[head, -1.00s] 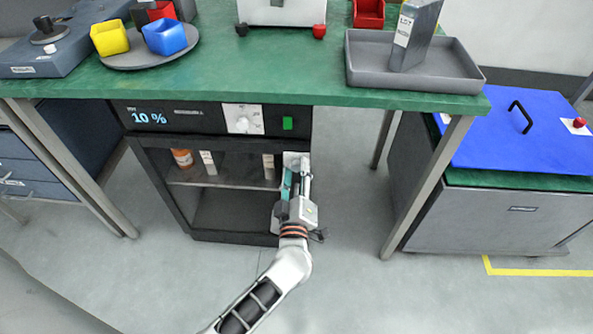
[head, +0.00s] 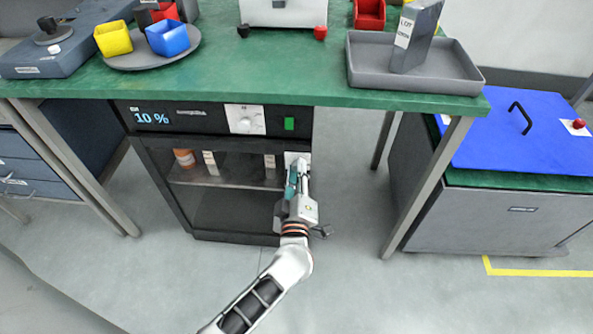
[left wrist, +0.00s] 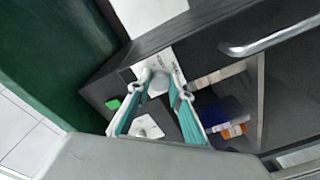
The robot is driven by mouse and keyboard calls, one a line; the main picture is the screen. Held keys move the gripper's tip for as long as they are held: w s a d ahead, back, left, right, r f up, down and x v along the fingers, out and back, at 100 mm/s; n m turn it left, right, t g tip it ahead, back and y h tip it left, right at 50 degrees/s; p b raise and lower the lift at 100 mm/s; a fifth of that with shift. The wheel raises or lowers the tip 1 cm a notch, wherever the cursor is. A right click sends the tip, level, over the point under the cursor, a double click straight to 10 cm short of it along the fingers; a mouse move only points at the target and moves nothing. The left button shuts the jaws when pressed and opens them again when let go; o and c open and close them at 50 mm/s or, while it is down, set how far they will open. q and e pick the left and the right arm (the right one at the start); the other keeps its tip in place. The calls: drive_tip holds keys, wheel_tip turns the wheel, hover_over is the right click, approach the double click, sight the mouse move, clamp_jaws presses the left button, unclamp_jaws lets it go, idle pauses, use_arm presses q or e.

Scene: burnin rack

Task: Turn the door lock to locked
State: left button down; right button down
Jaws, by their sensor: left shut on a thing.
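The black cabinet (head: 225,210) under the green bench has a glass-like front with bottles behind it. The lock's white plate (head: 289,157) is at the cabinet's upper right; it also shows in the left wrist view (left wrist: 148,68). My left gripper (head: 298,168) is at this plate. In the left wrist view its teal-padded fingers (left wrist: 160,86) are shut on the round grey lock knob (left wrist: 158,84), one on each side. The fingers partly hide the knob, and I cannot read the plate's markings. My right gripper is out of view.
Above the door are a display reading 10 %, a white dial (head: 245,119) and a green button (head: 289,124). A metal handle (left wrist: 280,36) shows in the left wrist view. A bench leg (head: 430,185) and a blue-topped cart (head: 515,130) stand to the right.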

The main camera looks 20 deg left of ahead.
use_arm(q)
drive_tip(key=n+p, duration=0.1)
drive_tip(key=n, duration=0.6)
drive_tip(key=shift+n, duration=0.3)
drive_tip(key=n, duration=0.5)
drive_tip(key=shift+f+h, duration=0.1)
drive_tip(key=shift+h, duration=0.3)
drive_tip(key=n, duration=0.2)
drive_tip(key=shift+n+b, duration=0.3)
drive_tip(key=shift+n, duration=0.4)
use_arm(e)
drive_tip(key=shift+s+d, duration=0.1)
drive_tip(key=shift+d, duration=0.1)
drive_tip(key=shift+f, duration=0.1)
use_arm(q)
drive_tip(key=c, duration=1.8)
unclamp_jaws()
